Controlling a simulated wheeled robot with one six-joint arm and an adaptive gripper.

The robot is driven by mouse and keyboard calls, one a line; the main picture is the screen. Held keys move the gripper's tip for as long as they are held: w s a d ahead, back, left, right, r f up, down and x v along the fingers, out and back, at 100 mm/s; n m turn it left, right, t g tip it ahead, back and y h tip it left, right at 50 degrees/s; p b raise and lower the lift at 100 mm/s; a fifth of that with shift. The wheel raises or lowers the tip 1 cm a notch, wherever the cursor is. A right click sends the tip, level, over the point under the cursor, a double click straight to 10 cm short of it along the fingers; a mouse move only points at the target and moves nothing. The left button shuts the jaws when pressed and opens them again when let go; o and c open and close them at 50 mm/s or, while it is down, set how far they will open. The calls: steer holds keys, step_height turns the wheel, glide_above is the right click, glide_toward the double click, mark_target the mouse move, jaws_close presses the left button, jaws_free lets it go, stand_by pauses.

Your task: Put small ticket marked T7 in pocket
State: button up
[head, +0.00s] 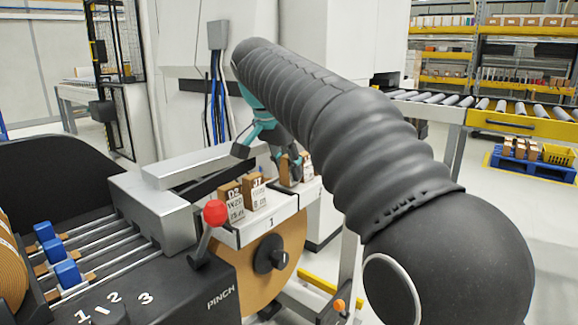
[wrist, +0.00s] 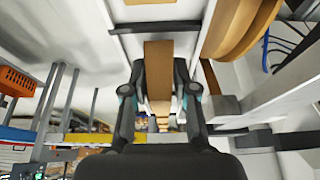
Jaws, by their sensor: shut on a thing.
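My gripper (head: 285,170) is at the right end of a white pocket rail marked 1 (head: 262,228). Its fingers are shut on a brown ticket (head: 288,174), whose marking I cannot read; it also shows in the wrist view as a brown strip (wrist: 158,70) between the two fingers (wrist: 158,92). Two brown tickets with white printed labels stand upright in the rail: one reads like D2 (head: 231,203), the one beside it like J7 or T7 (head: 256,192). The pocket under my gripper is partly hidden, so I cannot tell whether the held ticket is inside it.
A red-knobbed lever (head: 214,213) stands in front of the rail. A brown roll (head: 268,270) hangs below it. A grey metal block (head: 155,205) and blue clamps (head: 66,272) are at the left. A roller conveyor (head: 500,105) stands at the back right.

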steer(key=shift+f+b, duration=0.3)
steer(key=shift+f, duration=0.2)
stand_by(0.5)
steer(key=o, duration=1)
steer(key=shift+c, duration=0.2)
steer(key=shift+r, duration=0.1)
